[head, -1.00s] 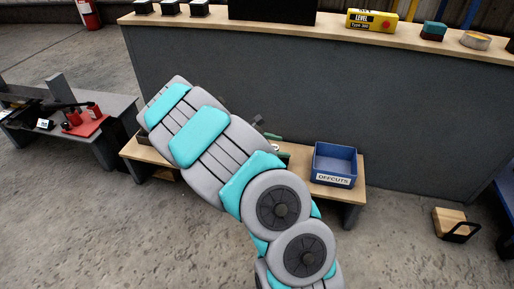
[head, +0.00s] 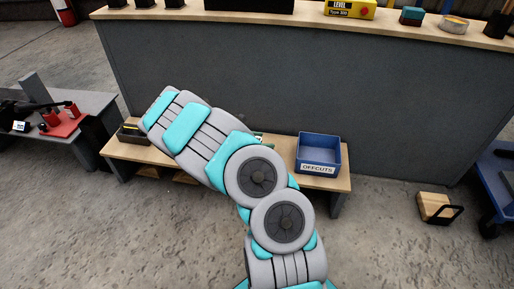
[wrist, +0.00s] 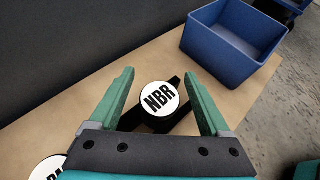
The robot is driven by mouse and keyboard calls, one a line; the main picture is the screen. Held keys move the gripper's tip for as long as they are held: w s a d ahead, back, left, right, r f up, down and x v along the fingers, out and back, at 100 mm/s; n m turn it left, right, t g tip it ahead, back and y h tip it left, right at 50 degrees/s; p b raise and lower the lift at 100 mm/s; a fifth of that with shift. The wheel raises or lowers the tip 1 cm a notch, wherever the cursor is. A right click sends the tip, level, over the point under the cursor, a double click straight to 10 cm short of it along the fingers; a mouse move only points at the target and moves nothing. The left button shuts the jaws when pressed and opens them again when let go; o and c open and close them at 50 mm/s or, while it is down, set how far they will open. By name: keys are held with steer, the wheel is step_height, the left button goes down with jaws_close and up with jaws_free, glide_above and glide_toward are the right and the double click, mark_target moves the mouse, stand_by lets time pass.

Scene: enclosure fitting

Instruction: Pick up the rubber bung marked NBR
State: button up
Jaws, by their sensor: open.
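The rubber bung marked NBR (wrist: 159,97) shows in the wrist view as a round white top with black letters, above a dark cross-shaped piece on the wooden bench top. My gripper (wrist: 159,72) is open, with one green finger on each side of the bung in the picture. The bung's top looks apart from both fingers; I cannot tell how far below the fingertips it is. In the head view my arm hides the bung and nearly all of the gripper.
A blue OFFCUTS bin (head: 319,168) stands on the low bench, right of my gripper; it also shows in the wrist view (wrist: 215,62). Another white lettered disc (wrist: 48,168) is partly cut off at lower left. A tall grey counter (head: 400,105) stands behind the bench.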

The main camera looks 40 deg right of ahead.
steer(key=shift+d+f, duration=0.1)
steer(key=shift+d, duration=0.1)
jaws_close()
stand_by(0.6)
